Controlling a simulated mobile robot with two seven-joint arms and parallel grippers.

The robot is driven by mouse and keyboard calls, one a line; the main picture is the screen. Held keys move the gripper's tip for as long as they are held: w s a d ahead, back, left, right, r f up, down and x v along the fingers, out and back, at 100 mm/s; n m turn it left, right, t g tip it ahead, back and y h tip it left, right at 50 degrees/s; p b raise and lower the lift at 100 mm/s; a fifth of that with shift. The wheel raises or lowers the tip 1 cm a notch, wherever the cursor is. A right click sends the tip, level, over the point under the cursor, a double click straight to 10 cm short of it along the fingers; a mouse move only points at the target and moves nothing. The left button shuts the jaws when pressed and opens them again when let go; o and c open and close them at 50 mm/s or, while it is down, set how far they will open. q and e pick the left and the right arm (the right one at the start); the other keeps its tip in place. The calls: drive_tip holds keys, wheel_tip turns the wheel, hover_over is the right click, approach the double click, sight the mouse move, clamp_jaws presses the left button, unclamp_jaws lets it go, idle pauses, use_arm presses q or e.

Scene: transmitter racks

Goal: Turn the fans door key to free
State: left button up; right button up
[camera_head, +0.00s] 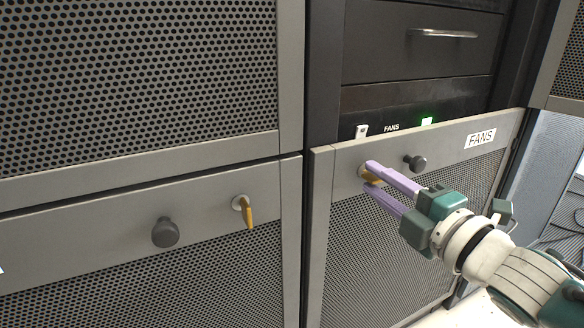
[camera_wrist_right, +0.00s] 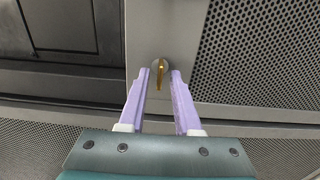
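The fans door (camera_head: 430,153) is a grey panel with perforated mesh and a "FANS" label (camera_head: 480,138). Its brass key (camera_head: 369,174) sits in a round lock near the door's upper left corner, partly hidden by my fingers in the head view. The key (camera_wrist_right: 160,77) shows fully in the right wrist view, its bow lying in line with the fingers. My right gripper (camera_head: 370,175) has its two purple fingers open, one on either side of the key. In the right wrist view, gaps show between the key and both fingertips (camera_wrist_right: 160,73). My left gripper is out of view.
A black knob (camera_head: 415,162) stands right of the key on the fans door. The neighbouring left door has its own knob (camera_head: 165,232) and brass key (camera_head: 248,212). Above are a lit green switch (camera_head: 427,121), a white switch (camera_head: 361,131) and a drawer handle (camera_head: 443,34).

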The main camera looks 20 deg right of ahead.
drive_tip(key=shift+o, duration=0.2)
drive_tip(key=shift+s, duration=0.2)
drive_tip(key=s+p, duration=0.2)
drive_tip(key=s, duration=0.7)
drive_tip(key=shift+s+d, duration=0.25)
drive_tip(key=shift+d, duration=0.15)
